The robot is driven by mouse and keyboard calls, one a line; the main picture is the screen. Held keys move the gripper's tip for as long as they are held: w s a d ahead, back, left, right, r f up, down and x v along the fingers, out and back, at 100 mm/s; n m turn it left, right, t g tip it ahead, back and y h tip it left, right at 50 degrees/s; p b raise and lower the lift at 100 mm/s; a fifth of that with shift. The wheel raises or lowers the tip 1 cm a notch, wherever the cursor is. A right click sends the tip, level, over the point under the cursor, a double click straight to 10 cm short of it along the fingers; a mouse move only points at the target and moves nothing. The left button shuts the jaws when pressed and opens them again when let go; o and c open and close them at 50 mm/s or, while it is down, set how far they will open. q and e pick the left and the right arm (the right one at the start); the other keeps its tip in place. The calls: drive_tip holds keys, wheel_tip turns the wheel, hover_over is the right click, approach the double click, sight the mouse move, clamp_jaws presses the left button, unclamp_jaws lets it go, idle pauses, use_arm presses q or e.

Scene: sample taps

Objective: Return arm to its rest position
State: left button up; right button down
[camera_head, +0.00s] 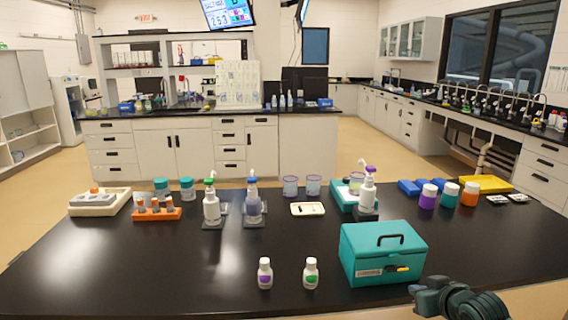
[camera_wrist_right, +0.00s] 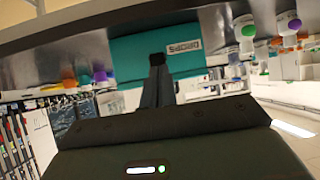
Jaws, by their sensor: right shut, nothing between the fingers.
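My right gripper (camera_head: 416,290) shows at the lower right of the head view, off the table's front edge and to the right of the teal box (camera_head: 382,252). It is clear of the box in that view. In the right wrist view the dark fingers of my right gripper (camera_wrist_right: 157,62) are together with nothing between them. They point toward the teal box (camera_wrist_right: 195,50), which looks turned over there. My left gripper is in neither view.
Two small bottles, one with a purple label (camera_head: 265,274) and one with a green label (camera_head: 311,273), stand near the front of the black table (camera_head: 130,270). Pump bottles (camera_head: 212,207), jars (camera_head: 470,194) and an orange rack (camera_head: 157,214) stand farther back. The front left is bare.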

drive_tip(key=s+a+f+n+g+y, duration=0.1)
drive_tip(key=s+a+f, duration=1)
drive_tip(key=s+f, duration=0.35)
drive_tip(key=s+a+f, duration=0.1)
drive_tip(key=s+a, duration=0.1)
drive_tip(key=s, duration=0.5)
drive_tip(key=s+a+f, duration=0.2)
drive_tip(key=s, duration=0.6)
drive_tip(key=shift+s+a, duration=0.2)
drive_tip(key=shift+a, duration=0.2)
